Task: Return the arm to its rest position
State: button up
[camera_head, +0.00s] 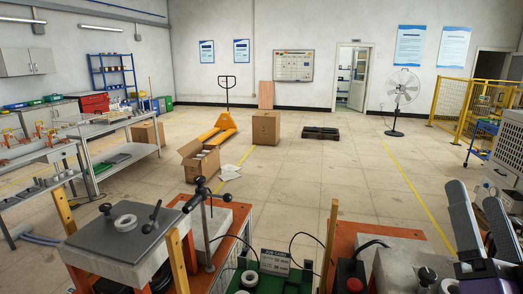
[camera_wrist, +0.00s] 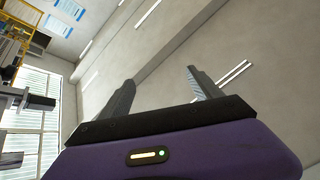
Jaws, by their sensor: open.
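My gripper (camera_head: 475,194) is at the lower right of the head view, raised in front of the bench's right end. Its two grey fingers point up and stand apart, with nothing between them. In the wrist view, my gripper (camera_wrist: 161,78) is also open and empty, its fingers spread above the purple housing. The wrist view looks toward the ceiling and upper walls, tilted. Most of my arm is out of view.
On the bench in front, a grey plate (camera_head: 90,240) bears a white ring (camera_head: 125,222). A black-handled clamp post (camera_head: 208,225), a labelled box (camera_head: 274,263) and a red button (camera_head: 354,285) stand nearby. Beyond, a fan (camera_head: 403,90) and yellow fence (camera_head: 455,105) stand right; middle floor is largely free.

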jog(key=s+a+f+n+g+y, duration=0.1)
jog(key=s+a+f+n+g, duration=0.1)
jog(key=s+f, duration=0.8)
jog(key=s+a+f+n+g+y, duration=0.2)
jog(key=s+a+f, duration=0.4)
jog(key=s+f, duration=0.4)
jog(key=s+a+f+n+g+y, duration=0.2)
jog(key=s+a+f+n+g, duration=0.2)
jog(key=s+f, duration=0.6)
jog(key=shift+s+f+g, duration=0.25)
jog(key=shift+f+g, duration=0.45)
jog(key=shift+g, duration=0.1)
